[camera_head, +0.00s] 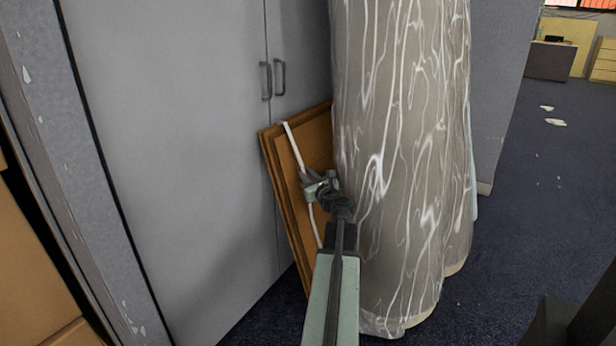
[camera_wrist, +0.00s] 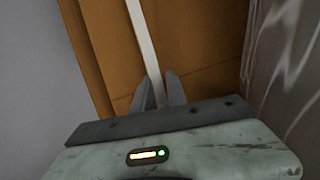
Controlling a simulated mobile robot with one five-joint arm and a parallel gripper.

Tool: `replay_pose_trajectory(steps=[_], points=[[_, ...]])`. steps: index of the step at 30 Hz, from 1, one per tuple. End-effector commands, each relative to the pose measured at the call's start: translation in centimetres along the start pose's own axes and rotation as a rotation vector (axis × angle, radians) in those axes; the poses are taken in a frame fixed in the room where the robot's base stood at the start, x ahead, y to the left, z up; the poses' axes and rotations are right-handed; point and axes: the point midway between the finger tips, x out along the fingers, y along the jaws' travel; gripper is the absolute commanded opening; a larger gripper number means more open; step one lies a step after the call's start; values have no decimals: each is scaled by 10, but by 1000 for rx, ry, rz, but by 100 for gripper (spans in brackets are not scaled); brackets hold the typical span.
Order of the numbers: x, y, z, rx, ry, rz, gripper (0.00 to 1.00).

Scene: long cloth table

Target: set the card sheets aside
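The card sheets (camera_head: 292,190) are brown, stacked flat together and leaning on edge against grey cabinet doors. A white strap (camera_head: 292,141) runs down their front face. My gripper (camera_head: 318,187) is in front of the sheets, close to the strap. In the wrist view, the sheets (camera_wrist: 200,40) fill the middle, and the strap (camera_wrist: 143,35) runs down between the two fingertips of my gripper (camera_wrist: 160,82). The fingers stand a little apart, with a narrow gap. I cannot tell whether they touch the strap. The sheets' right side is hidden behind a wrapped roll.
Tall plastic-wrapped rolls (camera_head: 395,170) stand close on the right of the sheets. The grey cabinet (camera_head: 180,150) with two handles is behind and left. Brown boxes (camera_head: 35,270) stand at far left. Blue carpet (camera_head: 545,210) is mostly open at right, with small white scraps.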

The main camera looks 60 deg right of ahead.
Motion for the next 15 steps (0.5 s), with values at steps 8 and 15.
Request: replay_pose_trajectory(steps=[8,15], points=[[-1,0,0,0,0,0,0],[-1,-1,0,0,0,-1,0]])
